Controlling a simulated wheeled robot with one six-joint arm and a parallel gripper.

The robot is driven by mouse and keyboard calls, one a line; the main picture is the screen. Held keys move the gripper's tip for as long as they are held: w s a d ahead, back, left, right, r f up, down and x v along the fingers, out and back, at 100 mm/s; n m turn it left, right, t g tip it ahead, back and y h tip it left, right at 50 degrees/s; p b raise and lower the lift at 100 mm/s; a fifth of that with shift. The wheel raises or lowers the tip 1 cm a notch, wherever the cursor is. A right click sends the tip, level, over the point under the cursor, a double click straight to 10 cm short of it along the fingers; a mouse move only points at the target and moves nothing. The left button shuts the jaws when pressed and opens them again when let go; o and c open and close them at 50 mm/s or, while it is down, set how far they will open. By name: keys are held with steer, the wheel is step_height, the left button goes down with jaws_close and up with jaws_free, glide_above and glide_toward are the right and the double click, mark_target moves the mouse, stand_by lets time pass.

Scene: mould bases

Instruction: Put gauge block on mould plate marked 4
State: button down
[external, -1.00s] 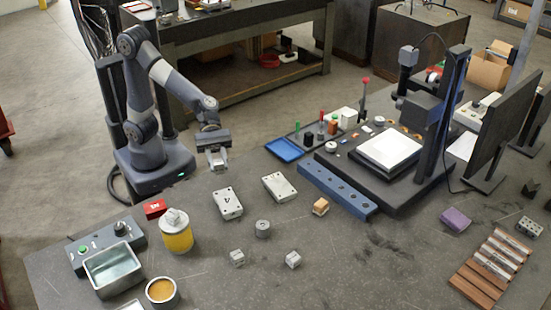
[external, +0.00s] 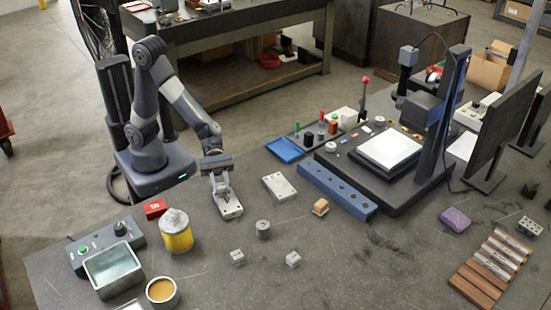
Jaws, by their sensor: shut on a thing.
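My gripper (external: 220,190) points down over the near end of the left pale metal mould plate (external: 230,210). It is shut on a small pale grey block, which I take to be the gauge block; the fingers mostly hide it. I cannot tell whether the block touches the plate. The dark mark on this plate is now partly covered and I cannot read it for sure. A second pale mould plate (external: 279,187) lies to the right, bare on top, with no mark I can read.
A grey cylinder (external: 262,229) and two small grey blocks (external: 237,257) (external: 293,259) stand in front. A yellow jar (external: 176,235) and red block (external: 155,208) are at left. A blue bar (external: 338,189) lies at right.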

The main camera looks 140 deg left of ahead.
steer(key=shift+f, duration=0.15)
steer(key=c, duration=1.1)
jaws_free()
steer(key=shift+r, duration=0.25)
steer(key=shift+s+a, duration=0.2)
steer(key=shift+s, duration=0.1)
steer(key=b+v, duration=0.1)
steer(key=v, duration=1)
steer(key=shift+s+r, duration=0.1)
steer(key=shift+r, duration=0.05)
